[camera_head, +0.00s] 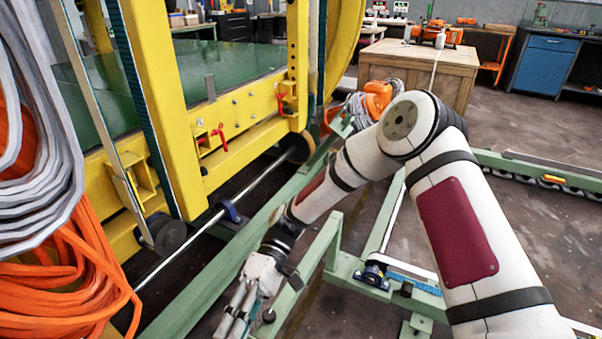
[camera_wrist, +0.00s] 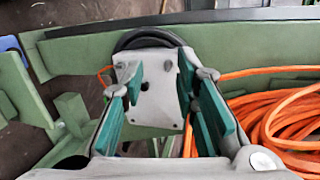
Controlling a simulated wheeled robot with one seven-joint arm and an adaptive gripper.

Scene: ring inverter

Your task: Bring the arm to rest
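My arm (camera_head: 452,215), white with dark red panels, is bent at a high elbow and reaches down to the lower left in the head view. My gripper (camera_head: 236,318) hangs low beside a green frame rail, with its fingertips near the bottom edge of the picture. In the wrist view my gripper (camera_wrist: 163,110) shows two fingers with teal pads, spread well apart. Nothing is seen held between them. A pale bolted plate shows between the fingers; I cannot tell whether it is part of the gripper.
The yellow machine frame (camera_head: 171,100) stands left of my gripper. Orange cable (camera_head: 65,285) hangs at the lower left; coiled orange cable (camera_wrist: 290,115) lies right of the fingers. Green rails (camera_head: 240,255) run close by the gripper. A wooden crate (camera_head: 420,70) and blue cabinet (camera_head: 543,65) stand behind.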

